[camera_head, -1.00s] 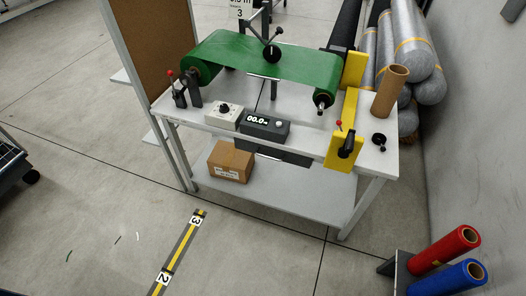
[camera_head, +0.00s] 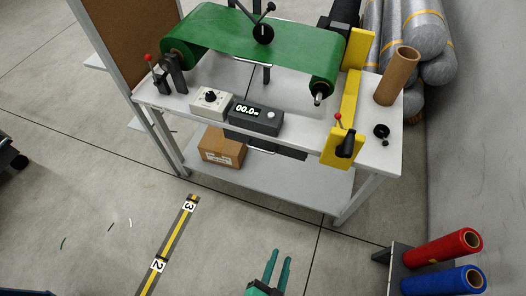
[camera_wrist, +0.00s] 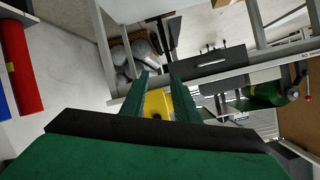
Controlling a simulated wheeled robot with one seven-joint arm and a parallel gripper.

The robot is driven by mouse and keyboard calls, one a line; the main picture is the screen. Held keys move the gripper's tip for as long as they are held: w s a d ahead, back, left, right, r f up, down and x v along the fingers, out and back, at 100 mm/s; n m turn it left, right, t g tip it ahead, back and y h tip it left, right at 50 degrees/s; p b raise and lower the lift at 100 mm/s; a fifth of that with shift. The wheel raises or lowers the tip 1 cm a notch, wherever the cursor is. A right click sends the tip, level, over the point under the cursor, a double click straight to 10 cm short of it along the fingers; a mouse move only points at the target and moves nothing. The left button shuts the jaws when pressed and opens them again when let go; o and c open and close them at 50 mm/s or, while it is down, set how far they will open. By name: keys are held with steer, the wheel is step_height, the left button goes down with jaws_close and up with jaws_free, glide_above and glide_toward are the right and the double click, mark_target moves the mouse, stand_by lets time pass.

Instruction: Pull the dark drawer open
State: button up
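The dark drawer (camera_head: 290,151) hangs under the top of the white workbench (camera_head: 378,161), mostly hidden beneath the front edge in the head view. In the wrist view the dark drawer (camera_wrist: 221,64) is right of and above my fingertips, its front seen with a thin bar handle. It looks shut. My green gripper (camera_head: 277,266) is at the bottom of the head view, in front of the bench and apart from the drawer. In the wrist view my gripper (camera_wrist: 162,78) has its two fingers spread with nothing between them.
A cardboard box (camera_head: 221,148) sits on the bench's lower shelf. A digital display unit (camera_head: 257,119), a yellow bracket (camera_head: 343,147) and a green belt (camera_head: 255,42) are on top. Floor in front is clear.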

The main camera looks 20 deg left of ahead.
steer(key=w+a+f+m+g+y, duration=0.1)
steer(key=w+a+f+m+y, duration=0.15)
steer(key=w+f, duration=0.35)
steer(key=w+a+f+m+y, duration=0.2)
steer(key=w+a+f, duration=0.15)
steer(key=w, duration=0.45)
steer(key=w+a+r+m+y, duration=0.15)
steer(key=w+r+y, duration=0.25)
steer(key=w, duration=0.4)
steer(key=w+a+r+y, duration=0.3)
steer(key=w+r, duration=0.1)
steer(key=w, duration=0.4)
steer(key=x, duration=1.1)
steer(key=shift+f+g, duration=0.3)
steer(key=shift+f, duration=0.05)
steer(key=shift+s, duration=0.15)
jaws_close()
